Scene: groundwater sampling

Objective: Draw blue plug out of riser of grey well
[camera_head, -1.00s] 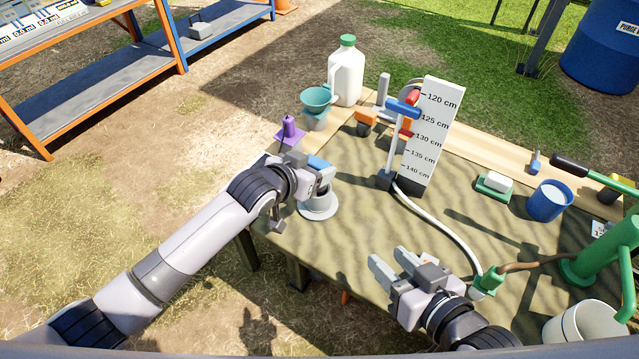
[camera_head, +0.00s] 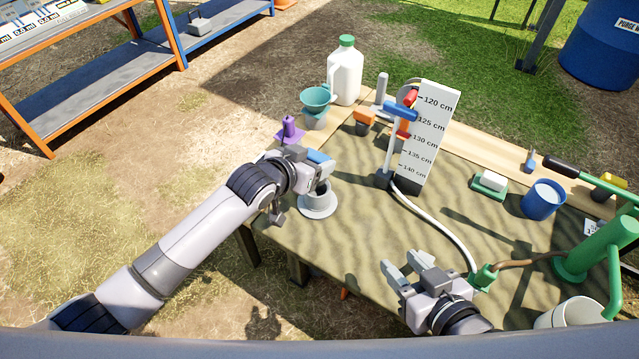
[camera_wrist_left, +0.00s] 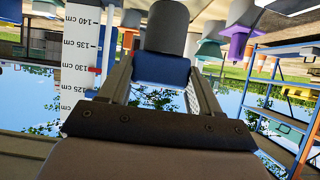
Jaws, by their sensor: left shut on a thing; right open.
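My left gripper (camera_head: 317,168) is shut on the blue plug (camera_head: 320,156), above the grey well (camera_head: 318,207) at the table's left edge. In the left wrist view, which is upside down, the blue plug (camera_wrist_left: 160,70) sits between the fingers with a dark grey cylinder (camera_wrist_left: 167,28) beyond it. In the head view, a dark ring shows at the top of the riser (camera_head: 319,198). I cannot tell whether the plug's lower end is still inside the riser. My right gripper (camera_head: 404,264) is open and empty over the table front.
A scale board (camera_head: 430,135) stands mid-table. A green pump (camera_head: 592,250) and blue cup (camera_head: 543,200) are at right.

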